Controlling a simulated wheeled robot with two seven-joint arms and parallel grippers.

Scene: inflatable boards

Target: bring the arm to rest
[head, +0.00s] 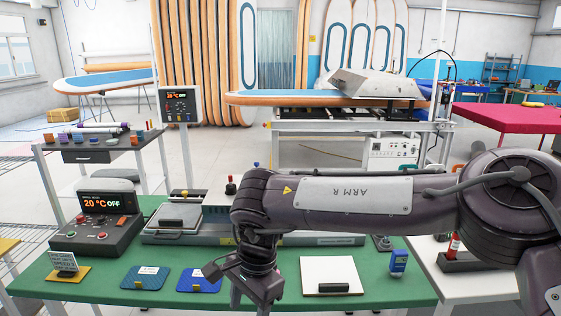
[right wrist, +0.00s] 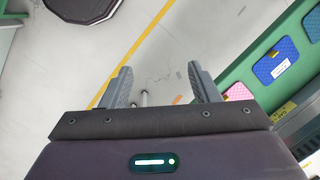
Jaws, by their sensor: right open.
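My right arm (head: 350,195), marked ARM R, reaches in from the right in the head view. It bends down over the front of the green table (head: 105,292). My right gripper (right wrist: 164,88) shows in the right wrist view with its two grey fingers spread apart and nothing between them. It faces the grey floor beside the table. In the head view the fingers cannot be made out clearly. My left gripper and left arm are in neither view.
Blue pads (head: 146,277) and a white square board (head: 331,275) lie on the green table. A control box reading 20 °C OFF (head: 97,220) stands at its left, and a flat grey press (head: 175,222) behind. A blue pad (right wrist: 276,64) is close to the right gripper's right side.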

